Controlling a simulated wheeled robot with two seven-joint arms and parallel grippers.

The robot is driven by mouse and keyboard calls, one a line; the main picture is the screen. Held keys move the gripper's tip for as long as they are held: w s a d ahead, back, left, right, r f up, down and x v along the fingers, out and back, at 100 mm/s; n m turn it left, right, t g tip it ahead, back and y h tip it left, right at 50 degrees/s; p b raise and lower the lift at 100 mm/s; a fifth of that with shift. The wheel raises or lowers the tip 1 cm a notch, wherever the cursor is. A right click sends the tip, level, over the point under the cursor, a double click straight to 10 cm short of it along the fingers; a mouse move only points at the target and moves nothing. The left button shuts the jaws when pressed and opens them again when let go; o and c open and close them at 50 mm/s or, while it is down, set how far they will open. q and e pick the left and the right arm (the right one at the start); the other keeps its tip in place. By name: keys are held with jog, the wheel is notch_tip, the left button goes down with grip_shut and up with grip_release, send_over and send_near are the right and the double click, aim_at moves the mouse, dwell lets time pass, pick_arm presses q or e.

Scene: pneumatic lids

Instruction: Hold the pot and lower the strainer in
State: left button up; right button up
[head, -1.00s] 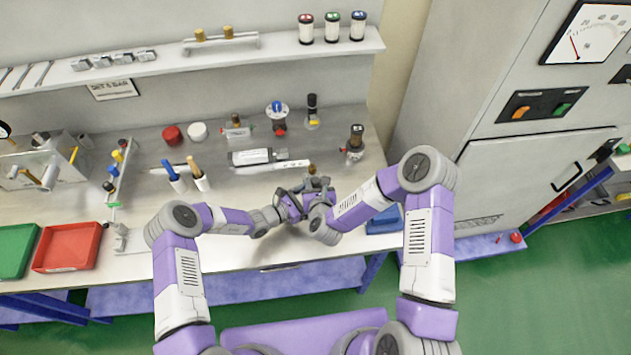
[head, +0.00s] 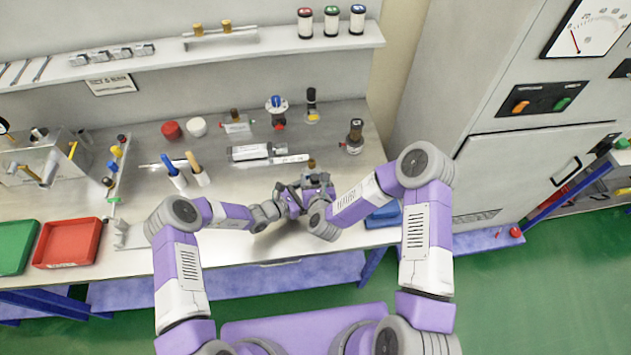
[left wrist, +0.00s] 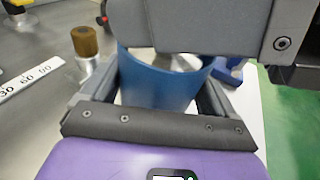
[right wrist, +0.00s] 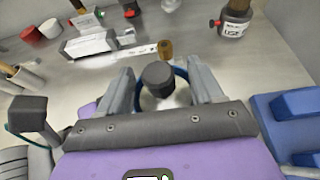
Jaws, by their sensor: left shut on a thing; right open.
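The pot is a blue cylinder (left wrist: 155,84), upright between the fingers of my left gripper (left wrist: 160,88), which is shut on it. In the right wrist view only part of its blue rim (right wrist: 181,74) shows. A light metal part (left wrist: 178,61), probably the strainer, shows at the pot's mouth. A dark round knob (right wrist: 157,78), likely the strainer's handle, stands over the mouth between the fingers of my right gripper (right wrist: 160,72). My right gripper is open, with its fingers on either side. How deep the strainer sits is hidden. In the head view my grippers cover the pot.
A brass-topped metal piece (left wrist: 85,42) stands close beside the pot. A ruler (head: 291,159) lies behind it, and a dark-topped bottle (head: 355,138) stands to the right. A blue tray (right wrist: 290,110) is right of the grippers.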

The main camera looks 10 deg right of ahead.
jog(key=v, duration=1.2)
dwell(0.4)
pick_arm(q)
jog(key=o, duration=0.7)
jog(key=v, duration=1.2)
jog(key=shift+f, duration=0.1)
